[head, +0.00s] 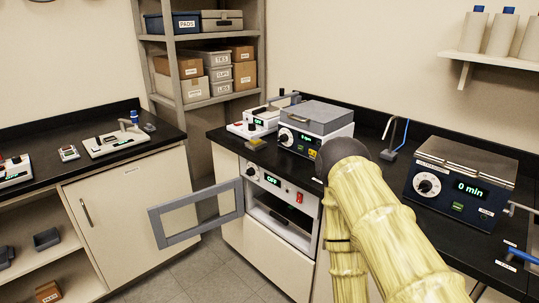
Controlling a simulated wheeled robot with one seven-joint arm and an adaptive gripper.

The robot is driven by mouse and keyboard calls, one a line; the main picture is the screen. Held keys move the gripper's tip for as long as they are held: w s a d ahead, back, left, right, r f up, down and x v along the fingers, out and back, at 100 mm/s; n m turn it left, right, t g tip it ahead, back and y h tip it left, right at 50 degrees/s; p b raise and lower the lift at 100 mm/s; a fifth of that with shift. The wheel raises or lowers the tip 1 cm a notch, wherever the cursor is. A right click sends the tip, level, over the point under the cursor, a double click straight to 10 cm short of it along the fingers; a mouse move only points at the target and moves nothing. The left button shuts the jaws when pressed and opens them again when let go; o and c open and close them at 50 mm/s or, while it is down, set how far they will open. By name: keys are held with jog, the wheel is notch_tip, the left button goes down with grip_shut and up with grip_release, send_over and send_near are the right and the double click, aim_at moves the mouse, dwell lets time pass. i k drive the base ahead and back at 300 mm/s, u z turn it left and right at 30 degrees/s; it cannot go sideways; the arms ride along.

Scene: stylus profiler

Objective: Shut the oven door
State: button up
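The oven (255,174) is built in below the black worktop, with a knob, a green display reading OFF and a red switch on its top panel. Its door (158,226), a grey frame around a window, stands wide open and swung out to the left. The open cavity (292,229) shows a light interior with a dark object inside that I cannot identify. My yellow arm rises at the right of the oven and bends at a dark elbow above the worktop. My gripper is out of view below the bottom edge or hidden by the arm.
A low cabinet (135,205) with a black top stands left of the open door, with grey floor (205,268) between. Instruments (316,118) stand on the worktop above the oven, and another box reading 0 min (450,188) stands at right. Shelving (160,60) is behind.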

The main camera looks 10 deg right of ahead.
aim_at(154, 212)
jog(key=u, duration=2)
jog(key=i, duration=1.75)
jog(key=z, duration=3.35)
